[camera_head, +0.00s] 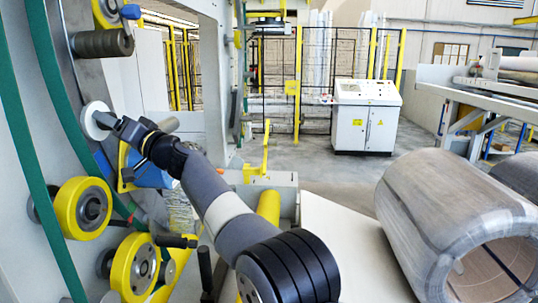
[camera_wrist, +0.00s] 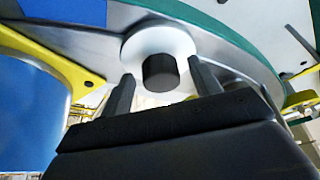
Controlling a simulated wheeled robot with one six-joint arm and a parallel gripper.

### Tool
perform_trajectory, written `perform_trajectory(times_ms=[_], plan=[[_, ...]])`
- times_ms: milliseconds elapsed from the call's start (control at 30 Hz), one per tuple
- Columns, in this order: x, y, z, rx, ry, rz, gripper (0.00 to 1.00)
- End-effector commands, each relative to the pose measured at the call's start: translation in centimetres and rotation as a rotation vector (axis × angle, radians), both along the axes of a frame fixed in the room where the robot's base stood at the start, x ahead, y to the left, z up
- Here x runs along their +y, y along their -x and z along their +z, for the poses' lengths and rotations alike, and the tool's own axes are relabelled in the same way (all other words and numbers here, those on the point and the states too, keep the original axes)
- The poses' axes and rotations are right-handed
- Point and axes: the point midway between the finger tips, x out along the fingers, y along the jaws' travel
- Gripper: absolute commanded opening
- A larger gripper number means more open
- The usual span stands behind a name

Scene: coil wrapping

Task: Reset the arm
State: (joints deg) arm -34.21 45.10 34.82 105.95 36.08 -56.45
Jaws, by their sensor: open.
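My gripper (camera_head: 106,121) is at the end of my outstretched grey arm, close to a white disc (camera_head: 92,129) on the wrapping machine at the left. In the wrist view my gripper (camera_wrist: 160,72) is open, with its two dark fingers apart. A black cylindrical knob (camera_wrist: 160,73) on the white disc (camera_wrist: 143,46) appears between the fingertips. Gaps show between the knob and both fingers, and the fingers do not appear closed on it. How far the fingertips reach along the knob cannot be told.
Yellow rollers (camera_head: 82,208) and a green curved band (camera_head: 32,170) are beside my arm. A large wrapped coil (camera_head: 440,205) lies at the right. A white control cabinet (camera_head: 366,117) stands behind on open floor, before a yellow-posted fence (camera_head: 298,70).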

Motion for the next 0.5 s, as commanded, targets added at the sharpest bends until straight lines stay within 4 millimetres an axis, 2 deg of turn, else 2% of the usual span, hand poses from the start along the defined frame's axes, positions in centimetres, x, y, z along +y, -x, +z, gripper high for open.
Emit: perform_trajectory(times_ms=[500], plan=[[-0.02,-0.35,0.13,-0.311,0.028,0.0,0.59]])
